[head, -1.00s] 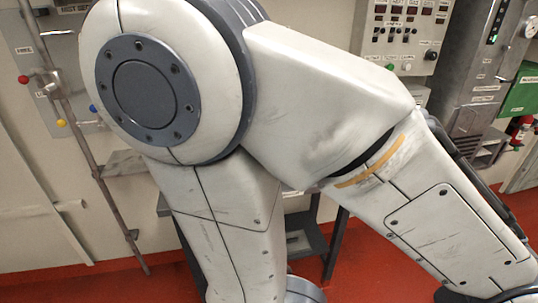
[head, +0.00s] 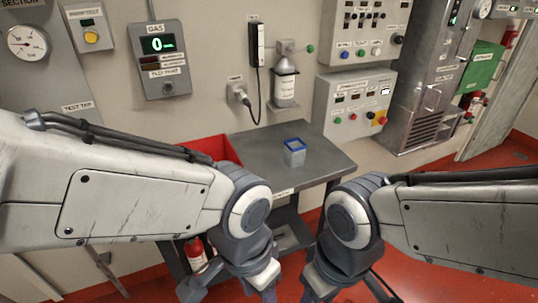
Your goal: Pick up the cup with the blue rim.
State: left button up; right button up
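The cup with the blue rim (head: 294,152) stands upright on the grey table (head: 330,165), near its middle, in the head view. Its body is grey-blue and squarish. My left gripper (head: 232,291) hangs at the bottom of the view, left of centre, in front of the table. My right gripper (head: 348,291) hangs at the bottom, right of centre. Both are well apart from the cup. The bottom edge of the view cuts both off, so I cannot tell whether their fingers are open or shut.
A red bin (head: 205,148) sits at the table's left end, partly behind my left arm. A fire extinguisher (head: 196,255) is below it. A gas meter (head: 163,60), a dispenser (head: 285,87) and control panels (head: 355,105) are on the wall. The tabletop around the cup is clear.

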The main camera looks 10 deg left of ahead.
aim_at(295, 153)
jog(key=u, duration=0.35)
jog(key=i, duration=1.05)
